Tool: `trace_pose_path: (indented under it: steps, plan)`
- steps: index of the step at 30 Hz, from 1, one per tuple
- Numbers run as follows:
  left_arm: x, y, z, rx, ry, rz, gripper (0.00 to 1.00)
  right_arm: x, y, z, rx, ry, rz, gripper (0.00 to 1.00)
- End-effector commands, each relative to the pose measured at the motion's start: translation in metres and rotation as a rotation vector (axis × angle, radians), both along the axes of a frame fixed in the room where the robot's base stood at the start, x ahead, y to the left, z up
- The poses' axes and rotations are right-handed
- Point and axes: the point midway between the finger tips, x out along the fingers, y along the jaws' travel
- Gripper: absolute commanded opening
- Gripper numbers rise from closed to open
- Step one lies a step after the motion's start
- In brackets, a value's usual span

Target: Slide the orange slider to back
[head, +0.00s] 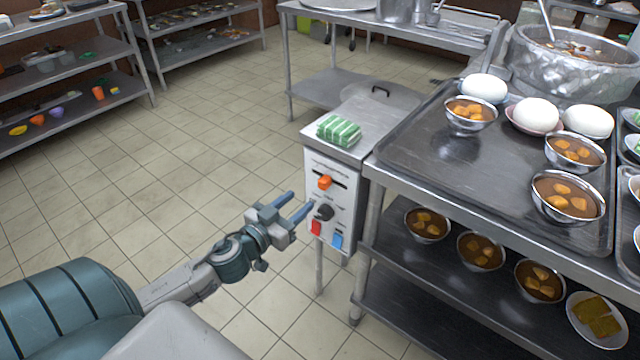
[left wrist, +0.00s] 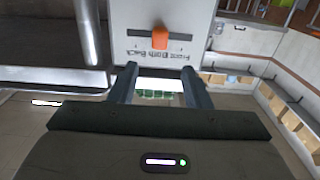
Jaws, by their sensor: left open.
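The orange slider (head: 324,182) sits in a dark horizontal slot on the front of a white control box (head: 346,205). In the left wrist view the orange slider (left wrist: 160,38) stands near the middle of its slot, with small lettering beside it that appears turned over. My left gripper (head: 301,203) is open and empty, in front of the box and a little below and left of the slider. In the left wrist view its two fingers (left wrist: 162,82) point toward the panel, apart from the slider. My right gripper is not in view.
Below the slider are a black knob (head: 324,212), a red switch (head: 316,227) and a blue switch (head: 337,240). A folded green striped cloth (head: 339,131) lies on the box top. A metal table (head: 450,185) with bowls stands at right. The tiled floor at left is clear.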

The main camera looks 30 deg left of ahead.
Motion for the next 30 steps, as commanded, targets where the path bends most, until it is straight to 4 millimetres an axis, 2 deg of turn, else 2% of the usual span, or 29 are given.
trace_pose_path:
  steps: [1,11,13,21,30]
  plan:
    - [0.006,0.0,0.005,-0.006,-0.003,0.003,0.44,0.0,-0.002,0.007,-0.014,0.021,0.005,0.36]
    - [0.042,-0.004,0.006,-0.007,-0.005,0.001,0.44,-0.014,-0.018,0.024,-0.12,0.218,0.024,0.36]
    - [0.047,-0.004,0.001,-0.006,-0.003,0.001,0.44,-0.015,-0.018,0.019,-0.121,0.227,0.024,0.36]
    - [0.068,-0.006,0.002,-0.006,-0.005,-0.001,0.44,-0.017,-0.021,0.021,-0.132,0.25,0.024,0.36]
    - [0.09,-0.008,-0.001,-0.004,-0.004,0.001,0.44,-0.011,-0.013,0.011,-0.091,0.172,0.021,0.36]
